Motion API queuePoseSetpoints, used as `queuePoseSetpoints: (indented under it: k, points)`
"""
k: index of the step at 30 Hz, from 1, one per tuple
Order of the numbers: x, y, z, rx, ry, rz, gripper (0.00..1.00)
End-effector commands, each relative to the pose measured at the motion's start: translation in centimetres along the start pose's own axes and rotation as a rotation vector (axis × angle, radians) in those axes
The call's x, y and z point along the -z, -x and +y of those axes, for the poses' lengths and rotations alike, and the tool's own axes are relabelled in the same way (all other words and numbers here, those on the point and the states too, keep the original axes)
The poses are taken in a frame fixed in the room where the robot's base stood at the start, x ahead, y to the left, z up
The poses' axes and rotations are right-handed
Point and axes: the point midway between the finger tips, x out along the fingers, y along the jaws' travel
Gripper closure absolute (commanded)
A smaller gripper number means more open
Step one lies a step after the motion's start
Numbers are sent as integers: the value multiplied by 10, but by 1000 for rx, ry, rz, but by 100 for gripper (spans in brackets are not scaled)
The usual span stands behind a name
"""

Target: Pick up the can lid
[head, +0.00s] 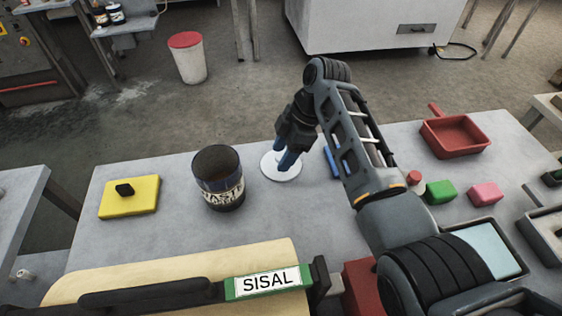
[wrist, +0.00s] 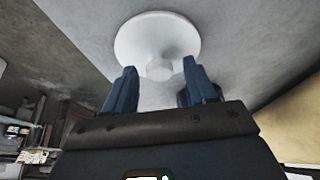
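The can lid (head: 269,170) is a flat white disc lying on the grey table, to the right of a dark can. In the wrist view the lid (wrist: 150,35) has a round knob at its centre. My gripper (head: 284,164) is over the lid, its blue fingers pointing down and hiding part of it. In the wrist view my gripper (wrist: 159,72) is open, with a gap between the fingers, and the knob shows in line with that gap. I cannot tell whether the fingers touch the knob.
The dark can (head: 220,183) with a white label stands left of the lid. A yellow block (head: 130,199) lies further left. A blue object (head: 331,163) is just right of the gripper. A red tray (head: 455,137), green block (head: 440,192) and pink block (head: 485,194) lie right.

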Motion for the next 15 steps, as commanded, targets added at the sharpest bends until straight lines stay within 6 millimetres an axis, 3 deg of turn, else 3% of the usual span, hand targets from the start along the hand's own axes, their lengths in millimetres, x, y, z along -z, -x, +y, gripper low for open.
queuePoseSetpoints:
  k: [2, 15]
  points:
    - [0, 0, 0, 0, 0, 0, 52]
    - [0, 0, 0, 0, 0, 0, 94]
